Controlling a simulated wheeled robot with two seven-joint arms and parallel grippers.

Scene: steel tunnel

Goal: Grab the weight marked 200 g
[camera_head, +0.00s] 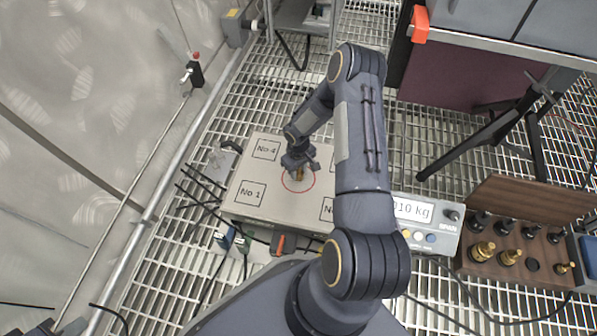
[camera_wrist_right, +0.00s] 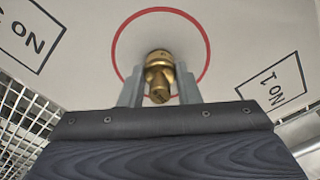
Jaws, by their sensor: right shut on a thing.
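My right gripper (camera_head: 299,167) is shut on a small brass weight (camera_head: 299,174) over the red circle of a pale scale plate (camera_head: 268,205). In the right wrist view the brass weight (camera_wrist_right: 159,70) is between the two fingers of the right gripper (camera_wrist_right: 159,92). Whether it touches the plate is unclear, and no marking on it is readable. A wooden case (camera_head: 500,190) at the right holds several brass weights (camera_head: 482,251), some black-topped pieces and an empty-looking dark hole (camera_head: 532,265). A dark part at the bottom-left edge may be my left gripper (camera_head: 62,328); its jaws are unclear.
A scale display (camera_head: 425,212), partly behind my right arm, ends in "010 kg". Cables lie around the plate on the grating floor (camera_head: 420,130). A black tripod stand (camera_head: 500,120) is at the upper right. A curved metal wall (camera_head: 80,120) bounds the left.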

